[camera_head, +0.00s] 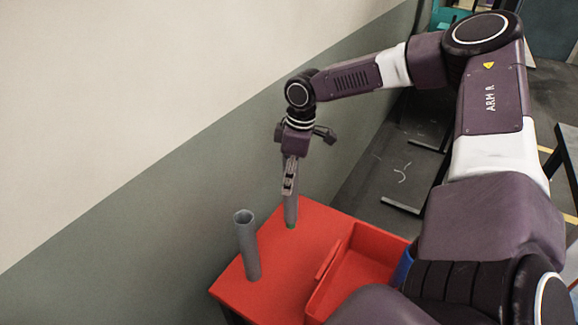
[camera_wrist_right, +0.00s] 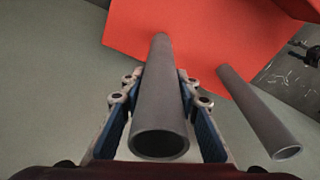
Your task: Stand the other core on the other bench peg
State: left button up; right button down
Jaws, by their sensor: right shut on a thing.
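My right gripper (camera_head: 289,186) points down over the red bench (camera_head: 245,290) and is shut on a grey tube-shaped core (camera_head: 291,211). This core is about upright, with its lower end at or just above the bench top near the back corner. I cannot tell whether it is around a peg. In the right wrist view the held core (camera_wrist_right: 160,105) lies between the two blue-padded fingers, its open end towards the camera. Another grey core (camera_head: 247,247) stands on the bench to the left; it also shows in the wrist view (camera_wrist_right: 258,112). Neither bench peg shows clearly. My left gripper is out of view.
A red open tray (camera_head: 352,240) with raised walls takes up the right part of the bench. A wall (camera_head: 150,235) runs close behind the bench on the left. Dark floor (camera_head: 385,165) lies beyond the bench's far edge.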

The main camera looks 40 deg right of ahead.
jog(key=shift+f+b, duration=0.45)
jog(key=shift+f, duration=0.5)
jog(key=shift+f+b, duration=0.15)
jog(key=shift+b, duration=0.2)
jog(key=c, duration=1.4)
grip_release()
notch_tip(320, 180, up, 12)
jog(key=s+d, duration=0.1)
jog(key=shift+s, duration=0.2)
